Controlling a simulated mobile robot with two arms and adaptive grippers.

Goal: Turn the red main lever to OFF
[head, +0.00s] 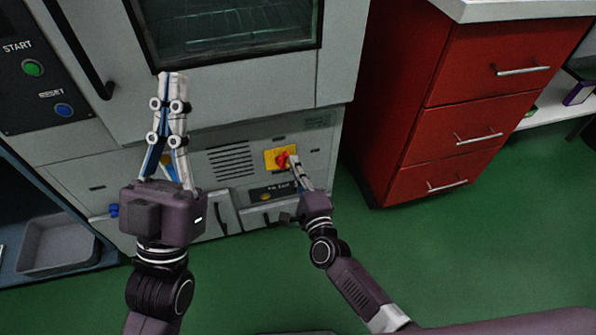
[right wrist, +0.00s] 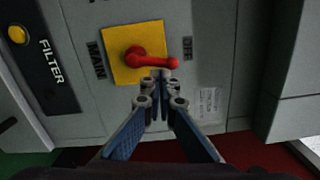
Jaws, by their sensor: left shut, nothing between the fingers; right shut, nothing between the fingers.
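The red main lever (head: 282,159) sits on a yellow plate (head: 271,155) low on the grey cabinet front. In the right wrist view the lever (right wrist: 154,61) runs from its hub toward the right edge of the yellow plate (right wrist: 119,63), its free end on the side of the OFF label (right wrist: 188,49). The MAIN label (right wrist: 97,60) is on the opposite side. My right gripper (right wrist: 160,76) is shut and empty, its tips right at the lever's arm; I cannot tell if they touch. My left gripper (head: 172,77) is shut and empty in front of the cabinet, away from the lever.
A red drawer unit (head: 455,110) stands right of the cabinet. A black door handle (head: 78,45) and START and RESET buttons (head: 32,67) are at upper left. A grey tray (head: 58,248) lies at lower left. Green floor (head: 450,240) is open at right.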

